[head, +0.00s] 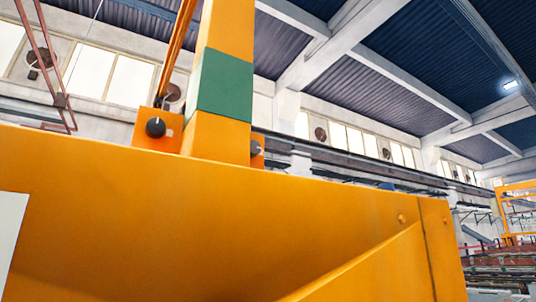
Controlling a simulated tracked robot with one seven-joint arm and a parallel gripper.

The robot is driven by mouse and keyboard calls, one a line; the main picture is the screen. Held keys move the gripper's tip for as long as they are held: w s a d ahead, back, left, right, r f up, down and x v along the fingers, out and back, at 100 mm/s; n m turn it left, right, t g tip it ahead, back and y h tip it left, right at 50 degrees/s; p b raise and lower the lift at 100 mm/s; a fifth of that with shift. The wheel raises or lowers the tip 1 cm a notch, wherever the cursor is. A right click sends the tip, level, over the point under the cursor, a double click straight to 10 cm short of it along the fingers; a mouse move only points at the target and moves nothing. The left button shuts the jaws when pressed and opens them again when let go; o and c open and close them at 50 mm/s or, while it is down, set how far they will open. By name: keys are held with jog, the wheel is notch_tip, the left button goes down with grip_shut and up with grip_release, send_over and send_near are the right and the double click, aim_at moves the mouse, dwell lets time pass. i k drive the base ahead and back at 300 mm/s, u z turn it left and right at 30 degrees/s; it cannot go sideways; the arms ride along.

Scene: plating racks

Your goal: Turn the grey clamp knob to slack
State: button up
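A round dark grey knob (155,127) sits on an orange plate (143,142) left of the upright orange post (222,135). A small pale mark shows at its right side. A second dark knob (255,148) shows just right of the post, partly hidden by it. I cannot tell for certain which of them is the grey clamp knob, nor whether either is tight or slack. My gripper is not in view.
A large orange beam (180,205) fills the lower view, in front of the post. The post has a green band (226,84). A white panel (10,235) shows at the left edge. Racks (505,265) stand far off at right.

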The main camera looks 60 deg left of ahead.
aim_at(256, 146)
jog(key=z, duration=0.85)
jog(key=i, duration=0.1)
jog(key=u, duration=3.15)
jog(key=k, duration=0.5)
jog(key=u, duration=0.25)
jog(key=i, duration=0.45)
jog(key=z, duration=0.2)
